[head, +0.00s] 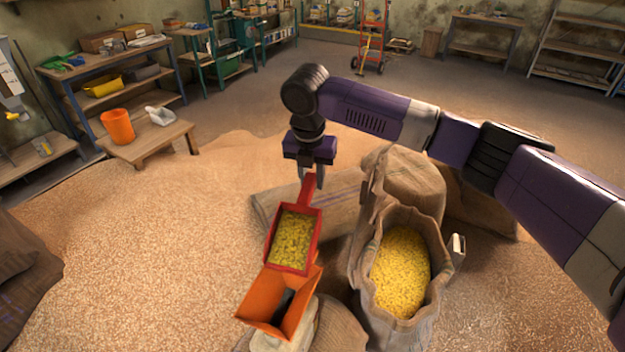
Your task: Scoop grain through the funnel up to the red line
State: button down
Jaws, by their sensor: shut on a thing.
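My gripper (312,174) is shut on the handle of a red scoop (319,228). The scoop is filled with yellow grain (293,240) and looks about level. Its front edge is right at or just above the upper rim of the orange funnel (253,297); I cannot tell if they touch. The funnel's dark opening shows, with no grain seen in it. An open burlap sack (373,309) of yellow grain (400,270) stands to the right of the funnel. A pale object (270,341) is partly visible under the funnel. No red line can be made out.
Closed burlap sacks (415,178) lie behind the scoop and the open sack. Loose grain (130,255) covers the floor at left. A low wooden table (155,141) holds an orange bucket (118,126) and a pale scoop (160,115). Shelves and a red hand truck (373,35) stand at the back.

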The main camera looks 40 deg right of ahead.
aim_at(310, 176)
jog(key=shift+s+a+r+t+h+b, duration=0.15)
jog(key=shift+a+r+h, duration=0.1)
jog(key=shift+r, duration=0.3)
jog(key=shift+s+a+r+t+h+b, duration=0.1)
jog(key=shift+s+a+r+t+h, duration=0.15)
jog(key=shift+r, duration=0.25)
jog(key=shift+s+a+r+t+h+b, duration=0.1)
jog(key=shift+a+r+h, duration=0.15)
jog(key=shift+r, duration=0.3)
jog(key=shift+s+a+r+t+h+b, duration=0.3)
jog(key=shift+s+a+r+h+b, duration=0.25)
jog(key=shift+r, duration=0.3)
jog(key=shift+s+a+r+t+h+b, duration=0.25)
jog(key=shift+a+r+t+h, duration=0.1)
jog(key=shift+a+r, duration=0.4)
jog(key=shift+s+a+r+t+h+b, duration=0.25)
jog(key=shift+s+a+r+h+b, duration=0.2)
jog(key=shift+r, duration=0.45)
jog(key=s+a+r+t+h+p, duration=0.2)
jog(key=s+a+r+h+p, duration=0.1)
jog(key=a, duration=0.3)
jog(key=shift+s+r+t+h+p, duration=0.35)
jog(key=shift+r+h+p, duration=0.2)
jog(key=shift+r, duration=0.3)
dwell(1.0)
